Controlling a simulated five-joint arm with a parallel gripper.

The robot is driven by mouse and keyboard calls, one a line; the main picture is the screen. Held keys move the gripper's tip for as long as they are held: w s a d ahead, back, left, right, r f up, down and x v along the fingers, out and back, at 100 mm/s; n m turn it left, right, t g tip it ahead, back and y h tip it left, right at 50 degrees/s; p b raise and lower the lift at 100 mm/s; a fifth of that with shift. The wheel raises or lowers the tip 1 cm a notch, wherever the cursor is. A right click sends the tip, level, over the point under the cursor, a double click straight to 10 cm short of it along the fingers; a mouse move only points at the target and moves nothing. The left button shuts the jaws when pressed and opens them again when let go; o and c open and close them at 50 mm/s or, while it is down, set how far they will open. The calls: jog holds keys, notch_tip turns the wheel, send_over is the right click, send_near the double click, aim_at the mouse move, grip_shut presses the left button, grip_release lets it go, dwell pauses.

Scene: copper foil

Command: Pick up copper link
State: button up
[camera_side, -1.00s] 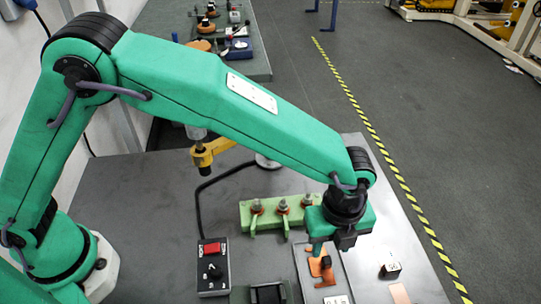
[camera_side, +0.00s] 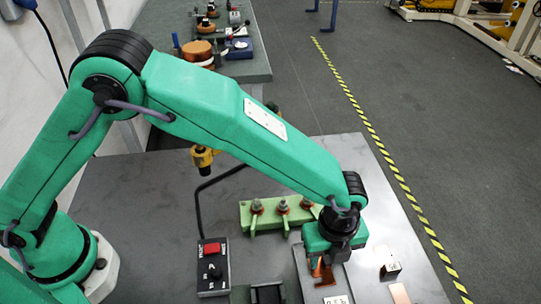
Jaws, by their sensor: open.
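A copper-orange piece (camera_side: 325,277), which looks like the copper link, lies on a grey tray (camera_side: 345,285) near the front edge of the picture. My gripper (camera_side: 327,264) points down over it and is open. The jaws are right at the upper part of the piece and hide some of it. I cannot tell whether they touch it.
A green block with several studs (camera_side: 265,217) stands behind the tray. A black control box with a red switch (camera_side: 213,268) and a dark green-edged fixture (camera_side: 267,292) are to the left. The back of the table is mostly clear.

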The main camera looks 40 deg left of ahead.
aim_at(328, 260)
grip_shut()
jog(key=shift+r, duration=0.85)
notch_tip(328, 260, up, 2)
jog(key=shift+r, duration=0.15)
jog(key=s+d+r, duration=0.2)
jog(key=s+r, duration=0.5)
jog(key=s, duration=0.4)
jog(key=shift+s, duration=0.25)
jog(key=shift+w, duration=0.1)
